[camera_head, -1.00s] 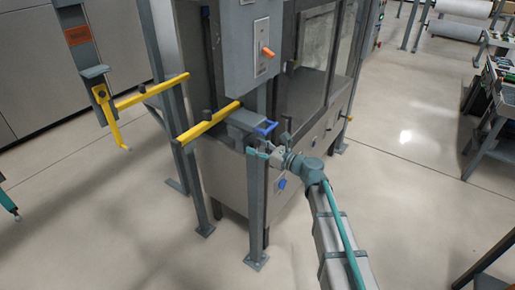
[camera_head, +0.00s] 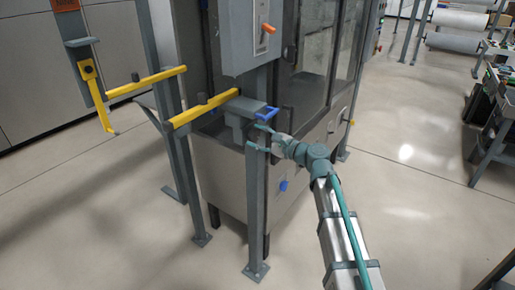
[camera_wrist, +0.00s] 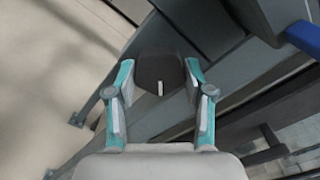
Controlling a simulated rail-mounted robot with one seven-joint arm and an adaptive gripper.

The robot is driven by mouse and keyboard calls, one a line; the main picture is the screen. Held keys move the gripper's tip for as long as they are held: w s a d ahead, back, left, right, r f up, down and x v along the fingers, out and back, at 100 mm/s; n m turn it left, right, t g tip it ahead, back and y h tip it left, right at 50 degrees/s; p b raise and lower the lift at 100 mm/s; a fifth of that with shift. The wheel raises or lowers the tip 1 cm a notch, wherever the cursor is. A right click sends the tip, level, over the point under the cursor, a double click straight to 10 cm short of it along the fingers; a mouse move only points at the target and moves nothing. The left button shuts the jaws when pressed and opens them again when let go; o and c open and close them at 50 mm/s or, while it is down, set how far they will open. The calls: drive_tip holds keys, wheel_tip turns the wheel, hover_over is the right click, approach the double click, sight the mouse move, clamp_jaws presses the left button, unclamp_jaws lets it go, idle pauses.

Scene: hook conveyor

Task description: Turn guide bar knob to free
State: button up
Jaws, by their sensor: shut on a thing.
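A dark, faceted knob (camera_wrist: 158,70) with a short white mark on its face sits between my fingertips in the wrist view. My gripper (camera_wrist: 160,77) is shut on it, one teal-edged finger on each side. The white mark points roughly toward my palm. In the head view my gripper (camera_head: 262,139) is at the top of a grey post, just below a blue handle (camera_head: 267,113). The knob cannot be made out there. Yellow guide bars (camera_head: 205,107) run left from the grey bracket (camera_head: 243,107) beside the post.
A grey box with an orange switch (camera_head: 267,28) hangs above my gripper. A blue knob (camera_head: 283,186) is on the cabinet below. A hook carrier with a yellow arm (camera_head: 97,95) hangs at left.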

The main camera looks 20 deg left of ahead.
drive_tip(key=n+b, duration=0.4)
drive_tip(key=shift+f+b, duration=0.3)
drive_tip(key=shift+b, duration=0.05)
drive_tip(key=n+b, duration=0.3)
drive_tip(key=b, duration=0.1)
drive_tip(key=shift+w+r+n, duration=0.1)
drive_tip(key=shift+n, duration=0.2)
drive_tip(key=n+b, duration=0.6)
drive_tip(key=b, duration=0.2)
drive_tip(key=shift+r, duration=0.15)
drive_tip(key=n+b, duration=0.7)
drive_tip(key=shift+r+n+b, duration=0.1)
drive_tip(key=shift+n+b, duration=0.2)
drive_tip(key=shift+b, duration=0.1)
drive_tip(key=n+b, duration=0.3)
drive_tip(key=shift+s+r, duration=0.1)
drive_tip(key=shift+s, duration=0.1)
drive_tip(key=shift+r+n+b, duration=0.1)
drive_tip(key=shift+n+b, duration=1.05)
drive_tip(key=shift+n, duration=0.25)
